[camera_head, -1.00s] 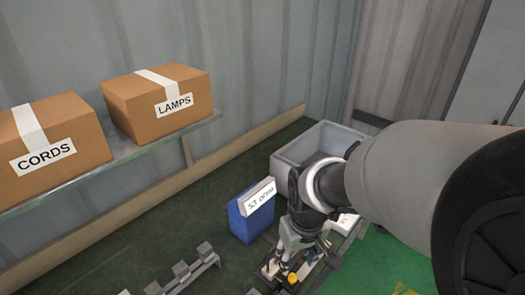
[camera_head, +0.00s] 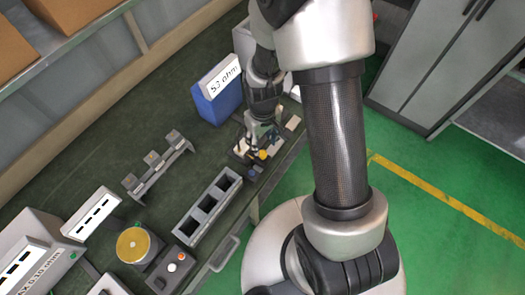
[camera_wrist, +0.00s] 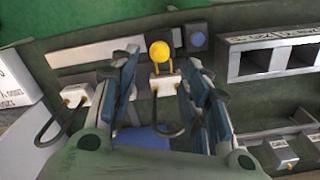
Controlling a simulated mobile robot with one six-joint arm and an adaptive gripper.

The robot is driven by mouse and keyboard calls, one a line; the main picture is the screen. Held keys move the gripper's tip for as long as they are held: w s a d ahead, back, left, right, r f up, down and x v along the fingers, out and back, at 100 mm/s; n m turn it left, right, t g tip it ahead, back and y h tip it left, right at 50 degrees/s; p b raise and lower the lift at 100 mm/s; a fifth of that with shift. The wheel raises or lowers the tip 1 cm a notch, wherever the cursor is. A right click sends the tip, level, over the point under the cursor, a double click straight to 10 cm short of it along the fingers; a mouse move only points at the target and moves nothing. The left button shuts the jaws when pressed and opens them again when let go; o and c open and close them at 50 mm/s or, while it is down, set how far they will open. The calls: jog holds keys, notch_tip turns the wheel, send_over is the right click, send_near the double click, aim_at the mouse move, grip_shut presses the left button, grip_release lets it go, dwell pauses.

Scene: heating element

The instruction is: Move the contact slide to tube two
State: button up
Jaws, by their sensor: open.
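A small piece with a yellow round knob (camera_wrist: 160,50), likely the contact slide, stands on a pale bar (camera_wrist: 95,52) in the wrist view. A white block (camera_wrist: 162,83) with a dark cable sits just below the knob. My gripper (camera_wrist: 163,78) is open, with one finger on each side of this block; I cannot tell if either touches it. In the head view the yellow knob (camera_head: 263,154) shows just below my gripper (camera_head: 259,132). Another white cabled block (camera_wrist: 75,95) lies left of the fingers. I cannot tell which part is tube two.
A blue box (camera_head: 219,96) labelled 53 ohm stands behind my gripper. A three-slot grey holder (camera_head: 208,207), a clip rack (camera_head: 158,166), a yellow dial (camera_head: 133,245) and a button box (camera_head: 172,268) lie nearer on the bench. Bare bench (camera_head: 110,160) shows at left.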

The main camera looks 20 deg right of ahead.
aim_at(263, 152)
notch_tip(263, 152, down, 7)
jog(key=shift+f+b, duration=0.15)
jog(key=shift+b, duration=0.55)
jog(key=shift+c, duration=0.4)
grip_shut()
